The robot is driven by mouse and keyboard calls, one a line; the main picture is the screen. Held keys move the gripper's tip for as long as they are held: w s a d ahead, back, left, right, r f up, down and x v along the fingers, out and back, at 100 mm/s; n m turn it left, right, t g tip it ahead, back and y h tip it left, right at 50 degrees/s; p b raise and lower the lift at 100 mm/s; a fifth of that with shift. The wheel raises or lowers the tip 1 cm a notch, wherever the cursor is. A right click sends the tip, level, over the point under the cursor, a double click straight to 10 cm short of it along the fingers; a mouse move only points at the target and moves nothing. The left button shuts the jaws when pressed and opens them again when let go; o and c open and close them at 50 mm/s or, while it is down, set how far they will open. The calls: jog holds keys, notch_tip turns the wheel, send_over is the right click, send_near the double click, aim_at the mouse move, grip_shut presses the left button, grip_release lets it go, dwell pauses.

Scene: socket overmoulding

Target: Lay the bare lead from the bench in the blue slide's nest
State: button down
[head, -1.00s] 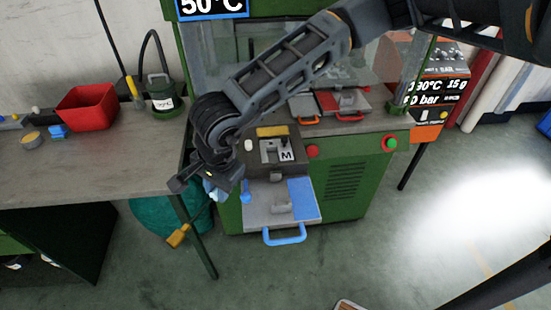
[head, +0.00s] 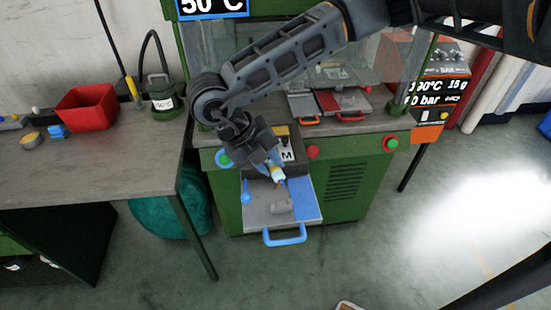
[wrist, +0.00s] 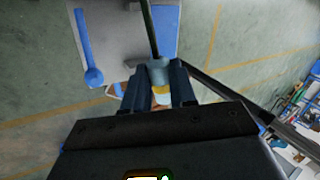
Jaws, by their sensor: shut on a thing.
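The blue slide (head: 262,218) is drawn out at the front of the green machine, with a blue handle and a blue panel on its right. A small grey raised block (head: 281,207) stands on it; the nest's shape is too small to make out. My gripper (head: 274,168) is above the slide's rear part, tilted downward. It is shut on the lead (head: 278,175), which shows a pale end with a yellow band. In the wrist view the lead (wrist: 159,72) sits between both fingers, with a dark cable running up over the slide plate (wrist: 118,35). Contact with the slide cannot be told.
Orange-handled (head: 304,107) and red (head: 330,102) slides lie on the machine top behind my gripper. Red (head: 313,152) and green buttons face forward. The floor in front is clear.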

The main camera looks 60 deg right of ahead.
jog(key=m, duration=0.2)
jog(key=s+d+m+g, duration=0.1)
jog(key=shift+r+y, duration=0.25)
jog(key=shift+y, duration=0.05)
jog(key=shift+f+b, duration=2.35)
jog(key=shift+f, duration=0.55)
jog(key=shift+f+b, duration=1.3)
jog(key=shift+f, duration=0.15)
jog(key=c, duration=0.8)
grip_release()
jog(key=shift+c, duration=0.2)
jog(key=v, duration=0.8)
jog(key=shift+b, duration=0.45)
jog(key=shift+f, duration=0.1)
